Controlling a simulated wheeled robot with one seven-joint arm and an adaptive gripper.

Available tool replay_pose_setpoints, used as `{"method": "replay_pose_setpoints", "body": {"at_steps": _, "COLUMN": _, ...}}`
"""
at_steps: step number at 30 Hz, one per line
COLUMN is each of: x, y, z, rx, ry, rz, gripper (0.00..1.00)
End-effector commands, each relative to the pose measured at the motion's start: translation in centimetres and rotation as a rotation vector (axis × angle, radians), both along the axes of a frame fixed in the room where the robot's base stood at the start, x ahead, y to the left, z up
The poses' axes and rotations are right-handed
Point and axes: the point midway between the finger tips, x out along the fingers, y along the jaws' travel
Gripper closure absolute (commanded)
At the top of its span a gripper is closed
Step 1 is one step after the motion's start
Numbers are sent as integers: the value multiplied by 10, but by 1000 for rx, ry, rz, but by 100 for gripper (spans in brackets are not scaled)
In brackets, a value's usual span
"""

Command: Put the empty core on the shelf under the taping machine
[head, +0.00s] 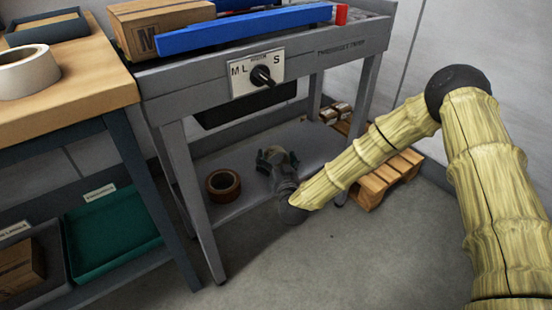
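A brown ring (223,185), which looks like the empty core, lies flat on the low grey shelf (245,197) under the taping machine (330,58). Its hole faces up, and it sits toward the left end of the shelf. My gripper (277,155) is over the same shelf, just right of the ring and apart from it. Its dark green fingers look spread, with nothing visible held between them. My wrist and forearm hide part of the shelf's right side.
A white roll (27,71) lies on the wooden bench (85,95) at left. A cardboard box (160,28) and a blue bar (245,29) are on the machine. A green tray (110,235) sits below the bench. A wooden pallet (375,185) stands behind my arm.

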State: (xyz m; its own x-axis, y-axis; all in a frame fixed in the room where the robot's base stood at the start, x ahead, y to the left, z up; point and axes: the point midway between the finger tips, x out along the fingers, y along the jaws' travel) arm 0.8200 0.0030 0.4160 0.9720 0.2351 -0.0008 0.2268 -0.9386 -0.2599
Motion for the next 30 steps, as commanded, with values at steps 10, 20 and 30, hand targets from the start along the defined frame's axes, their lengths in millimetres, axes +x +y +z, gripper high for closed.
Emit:
{"method": "replay_pose_setpoints", "body": {"at_steps": 10, "x": 0, "y": 0, "z": 1, "rx": 0, "ry": 0, "rz": 0, "gripper": 2}}
{"method": "replay_pose_setpoints", "body": {"at_steps": 20, "x": -31, "y": -7, "z": 6, "rx": 1, "ry": 2, "rz": 1, "gripper": 2}}
{"method": "replay_pose_setpoints", "body": {"at_steps": 30, "x": -91, "y": -22, "z": 4, "rx": 0, "ry": 3, "rz": 1, "gripper": 2}}
